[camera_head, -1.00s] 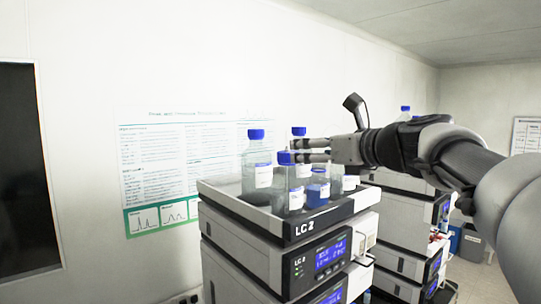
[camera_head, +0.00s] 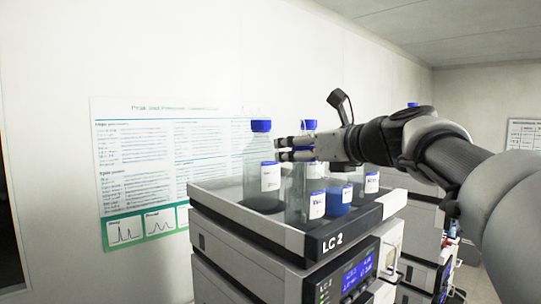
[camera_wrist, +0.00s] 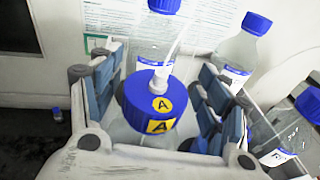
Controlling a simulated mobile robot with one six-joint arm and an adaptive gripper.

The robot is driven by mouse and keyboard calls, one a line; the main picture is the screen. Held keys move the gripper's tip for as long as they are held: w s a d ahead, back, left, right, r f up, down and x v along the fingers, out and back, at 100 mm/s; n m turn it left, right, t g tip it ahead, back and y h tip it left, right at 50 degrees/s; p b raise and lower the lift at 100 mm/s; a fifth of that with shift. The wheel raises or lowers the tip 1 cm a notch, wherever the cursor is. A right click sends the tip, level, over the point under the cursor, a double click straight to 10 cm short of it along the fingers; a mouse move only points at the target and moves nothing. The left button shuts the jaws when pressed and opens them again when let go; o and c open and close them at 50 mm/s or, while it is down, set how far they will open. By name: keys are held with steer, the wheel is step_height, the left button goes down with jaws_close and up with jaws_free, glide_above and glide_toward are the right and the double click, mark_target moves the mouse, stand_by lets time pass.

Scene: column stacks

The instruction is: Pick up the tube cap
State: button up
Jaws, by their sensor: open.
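The tube cap (camera_wrist: 152,100) is a blue screw cap with yellow "A" labels and a pale tube rising from its top. It sits on a clear bottle in the wrist view. My gripper (camera_wrist: 158,92) is open, with one finger on each side of the cap; I cannot tell whether either touches it. In the head view my gripper (camera_head: 282,149) comes in from the right over the front bottle (camera_head: 304,193), level with its cap. The fingers mostly hide that cap there.
A tray (camera_head: 240,216) on the LC 2 stack holds several bottles. A taller blue-capped bottle (camera_head: 261,170) stands left of my gripper, and another blue cap (camera_head: 309,125) shows just behind it. A wall with a poster (camera_head: 145,170) lies behind.

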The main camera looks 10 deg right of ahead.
steer(key=shift+s+r, duration=0.25)
steer(key=shift+s, duration=0.1)
steer(key=shift+v, duration=1.2)
steer(key=shift+c, duration=0.8)
steer(key=shift+x, duration=0.85)
steer(key=c, duration=0.4)
steer(key=shift+s+d+r, duration=0.1)
steer(key=shift+s+r, duration=0.05)
steer(key=shift+s, duration=0.3)
steer(key=c, duration=0.4)
steer(key=shift+w, duration=0.25)
steer(key=shift+c, duration=0.4)
